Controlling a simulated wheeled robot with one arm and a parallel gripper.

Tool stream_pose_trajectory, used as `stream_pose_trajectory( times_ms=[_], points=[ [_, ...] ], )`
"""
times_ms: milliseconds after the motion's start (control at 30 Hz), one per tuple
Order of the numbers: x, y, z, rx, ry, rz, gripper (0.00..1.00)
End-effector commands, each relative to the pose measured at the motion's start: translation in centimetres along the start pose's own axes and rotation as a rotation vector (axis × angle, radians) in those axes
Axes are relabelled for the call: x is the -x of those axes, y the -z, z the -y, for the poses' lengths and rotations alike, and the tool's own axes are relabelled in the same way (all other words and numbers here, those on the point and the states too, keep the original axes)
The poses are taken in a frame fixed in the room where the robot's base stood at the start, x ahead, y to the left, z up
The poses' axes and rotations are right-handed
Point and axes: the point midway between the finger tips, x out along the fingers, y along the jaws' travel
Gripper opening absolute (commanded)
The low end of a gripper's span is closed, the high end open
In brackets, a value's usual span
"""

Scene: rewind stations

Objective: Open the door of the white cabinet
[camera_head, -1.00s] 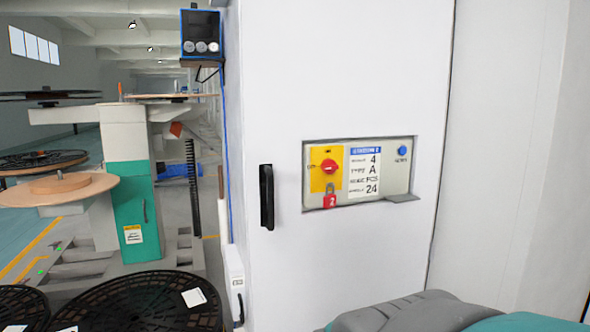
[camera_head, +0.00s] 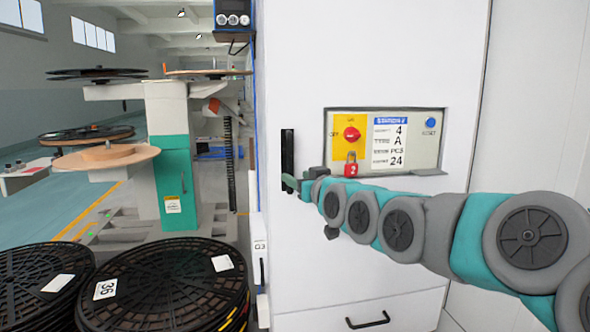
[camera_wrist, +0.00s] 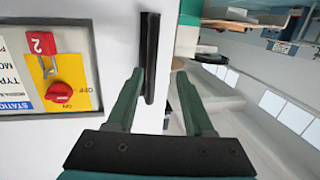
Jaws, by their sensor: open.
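The white cabinet (camera_head: 380,60) stands upright in front of me, its door closed. A black vertical handle (camera_head: 287,160) is on the door's left side. In the wrist view, which is turned, the black handle (camera_wrist: 149,55) points down toward the space between the fingers. My gripper (camera_wrist: 158,75) is open, with one green finger on each side of the handle's line. In the head view, my gripper (camera_head: 294,184) is at the handle's lower part, small and partly hidden by my arm. I cannot tell whether the fingers touch the handle.
A recessed panel (camera_head: 436,150) with a red knob (camera_head: 352,134) and a red padlock (camera_head: 351,170) is right of the handle. A lower drawer handle (camera_head: 368,320) is below. Black reels (camera_head: 165,285) are stacked at front left. A reel stand (camera_head: 172,150) is behind them.

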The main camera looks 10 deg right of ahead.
Motion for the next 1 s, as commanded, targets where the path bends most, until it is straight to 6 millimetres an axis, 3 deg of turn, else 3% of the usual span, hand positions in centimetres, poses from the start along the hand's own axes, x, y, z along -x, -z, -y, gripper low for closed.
stream_pose_trajectory(
  times_ms=[200, 700, 1000],
  points=[
    [-1.1, 1.8, -1.2, 0.001, -0.016, -0.076, 0.52],
    [-7.2, 2.2, -1.2, 0.0, -0.015, -0.073, 0.52],
    [-8.3, 2.3, -1.2, 0.0, -0.016, -0.072, 0.52]
  ],
)
